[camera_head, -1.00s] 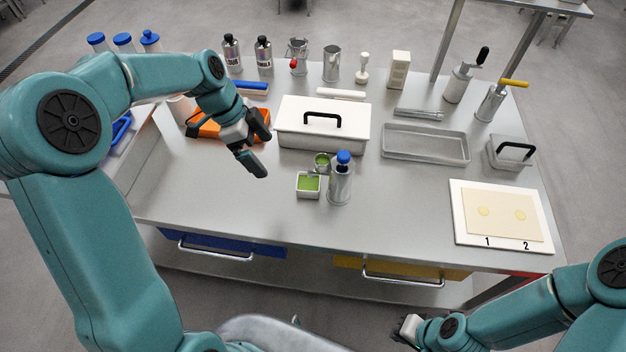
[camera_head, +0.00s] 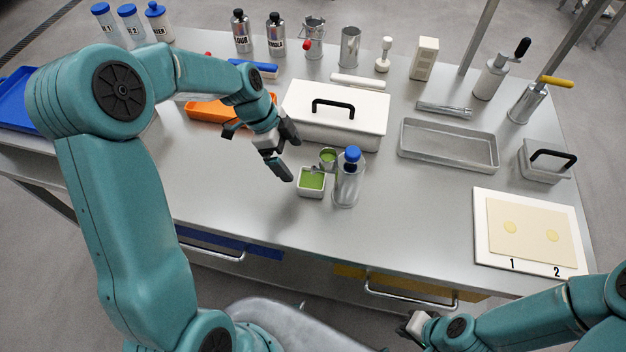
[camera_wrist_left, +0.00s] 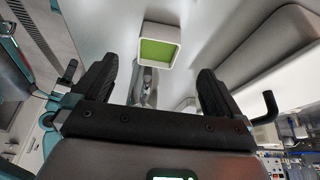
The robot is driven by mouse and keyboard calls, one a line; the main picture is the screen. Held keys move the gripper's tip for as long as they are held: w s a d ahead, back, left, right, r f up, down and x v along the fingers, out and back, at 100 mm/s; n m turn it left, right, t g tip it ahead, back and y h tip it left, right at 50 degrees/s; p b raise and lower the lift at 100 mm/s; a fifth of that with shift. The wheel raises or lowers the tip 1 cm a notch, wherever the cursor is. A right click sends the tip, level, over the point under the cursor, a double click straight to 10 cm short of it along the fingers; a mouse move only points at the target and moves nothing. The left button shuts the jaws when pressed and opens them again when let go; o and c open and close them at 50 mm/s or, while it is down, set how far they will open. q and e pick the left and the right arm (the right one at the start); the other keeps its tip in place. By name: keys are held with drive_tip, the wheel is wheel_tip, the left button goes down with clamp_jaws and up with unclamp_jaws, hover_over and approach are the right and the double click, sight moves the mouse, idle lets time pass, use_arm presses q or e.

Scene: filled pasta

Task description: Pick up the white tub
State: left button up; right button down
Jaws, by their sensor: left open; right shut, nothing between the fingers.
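The small white square tub (camera_head: 310,193), filled with green, stands on the steel table left of a blue-capped bottle (camera_head: 348,182). In the left wrist view the tub (camera_wrist_left: 174,32) shows beyond the fingers, its green top facing me. My left gripper (camera_head: 292,160) is open and empty, just up and left of the tub in the head view, apart from it. My right gripper (camera_head: 410,328) is shut and empty at the bottom of the head view, away from the tub.
A small metal cup (camera_head: 327,157) with green in it stands right behind the tub. A large white lidded box (camera_head: 365,118) is behind that. An orange object (camera_head: 205,111) lies to the left. The table front (camera_head: 240,215) is clear.

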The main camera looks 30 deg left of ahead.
sight(313, 187)
use_arm(q)
drive_tip(key=x, duration=0.3)
drive_tip(key=shift+s+r, duration=0.1)
drive_tip(key=shift+s+d, duration=0.1)
drive_tip(key=shift+d, duration=0.15)
drive_tip(key=shift+d+f, duration=0.15)
drive_tip(key=shift+f, duration=0.2)
drive_tip(key=x, duration=0.1)
drive_tip(key=p+x, duration=0.1)
drive_tip(key=x, duration=0.2)
drive_tip(key=shift+w+f+p, duration=0.1)
drive_tip(key=shift+w+p, duration=0.2)
drive_tip(key=shift+d+f, duration=0.15)
drive_tip(key=shift+f, duration=0.15)
drive_tip(key=shift+c, duration=0.3)
drive_tip(key=c, duration=1)
